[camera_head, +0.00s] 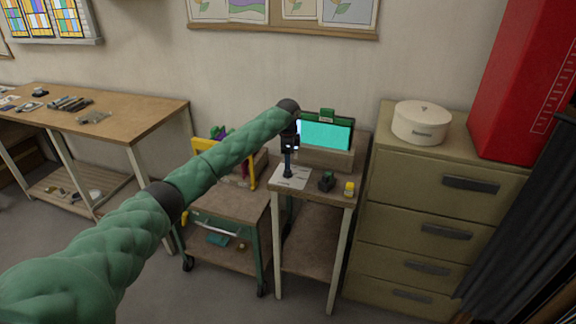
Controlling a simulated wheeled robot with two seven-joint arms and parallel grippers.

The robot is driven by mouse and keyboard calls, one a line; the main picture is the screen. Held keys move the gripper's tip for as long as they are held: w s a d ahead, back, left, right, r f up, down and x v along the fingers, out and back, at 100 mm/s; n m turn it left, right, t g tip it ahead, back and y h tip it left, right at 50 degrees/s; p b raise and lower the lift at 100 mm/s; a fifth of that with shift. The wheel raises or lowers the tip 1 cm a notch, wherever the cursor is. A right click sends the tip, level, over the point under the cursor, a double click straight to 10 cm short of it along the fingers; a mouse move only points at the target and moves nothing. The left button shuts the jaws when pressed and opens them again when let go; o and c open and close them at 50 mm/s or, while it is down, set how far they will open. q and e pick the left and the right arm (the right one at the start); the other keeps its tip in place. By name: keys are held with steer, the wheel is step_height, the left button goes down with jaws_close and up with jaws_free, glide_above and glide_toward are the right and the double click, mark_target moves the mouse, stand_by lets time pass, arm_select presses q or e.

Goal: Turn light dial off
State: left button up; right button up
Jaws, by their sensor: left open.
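A lit cyan panel (326,134) in a dark frame stands on a wooden box (326,158) at the back of a small side table. A small dark device (326,181) sits on the table top in front of it; I cannot tell whether it is the light dial, as it is too small. My left arm reaches in from the left, and my left gripper (289,160) is open, dark and pointing down over the left part of this table. It hides the left edge of the panel and box. My right gripper is not in view.
A white sheet (297,180) and a small yellow bottle (349,188) are on the side table. A yellow-framed tool (253,163) and a wheeled cart (235,200) are to the left. A drawer cabinet (400,200) with a round box (421,122) stands close on the right.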

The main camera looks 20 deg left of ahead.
mark_target(288, 173)
arm_select(q)
steer(key=f, duration=0.2)
steer(key=f+p, duration=0.1)
steer(key=f, duration=0.1)
steer(key=shift+w, duration=0.3)
steer(key=shift+s+f, duration=0.2)
steer(key=shift+f, duration=0.15)
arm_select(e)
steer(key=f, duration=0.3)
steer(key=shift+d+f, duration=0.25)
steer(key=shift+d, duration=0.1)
arm_select(q)
steer(key=shift+w+f, duration=0.1)
steer(key=c, duration=1)
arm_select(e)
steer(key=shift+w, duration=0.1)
